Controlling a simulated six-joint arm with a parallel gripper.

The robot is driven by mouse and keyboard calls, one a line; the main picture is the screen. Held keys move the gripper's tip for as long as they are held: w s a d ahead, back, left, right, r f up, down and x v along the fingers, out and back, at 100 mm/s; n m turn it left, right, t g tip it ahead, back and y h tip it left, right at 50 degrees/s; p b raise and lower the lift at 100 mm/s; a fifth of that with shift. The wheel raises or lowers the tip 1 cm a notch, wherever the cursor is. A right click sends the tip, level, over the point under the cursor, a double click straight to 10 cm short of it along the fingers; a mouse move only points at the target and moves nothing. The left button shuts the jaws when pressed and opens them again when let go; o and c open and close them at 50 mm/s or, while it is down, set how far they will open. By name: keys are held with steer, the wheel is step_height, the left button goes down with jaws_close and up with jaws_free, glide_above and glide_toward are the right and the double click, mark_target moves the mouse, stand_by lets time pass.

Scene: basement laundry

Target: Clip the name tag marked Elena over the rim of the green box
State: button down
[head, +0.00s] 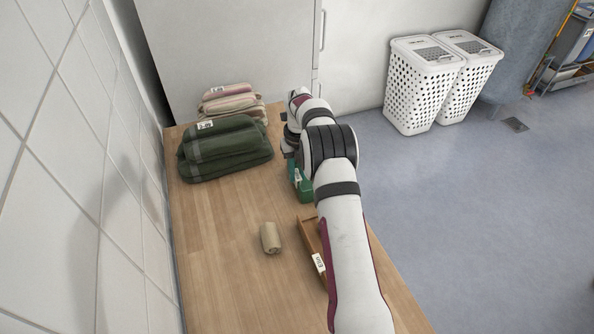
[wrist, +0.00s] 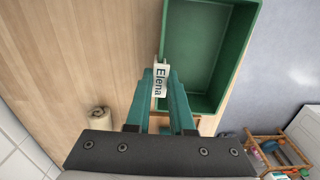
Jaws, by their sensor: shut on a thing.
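The green box (wrist: 247,30) is open and seems empty in the wrist view; its near part also shows in the head view (head: 305,190), partly hidden by my arm. My gripper (wrist: 160,76) has teal fingers closed on the white name tag (wrist: 160,84), whose black lettering reads Elena. The tag is at the left rim of the box in the wrist view. Its upper end lies close against the rim; I cannot tell whether it straddles the wall. In the head view my arm hides most of the gripper.
A beige roll (head: 270,238) and a wooden tray (head: 308,233) with a white label (head: 319,262) lie on the wooden table (head: 225,285). Folded green towels (head: 225,150) and a beige stack (head: 232,103) stand at the back left. White baskets (head: 420,90) stand on the floor.

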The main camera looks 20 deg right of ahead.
steer(key=c, duration=0.7)
jaws_free()
step_height(320, 180, up, 16)
steer(key=shift+d, duration=0.15)
steer(key=shift+f, duration=0.1)
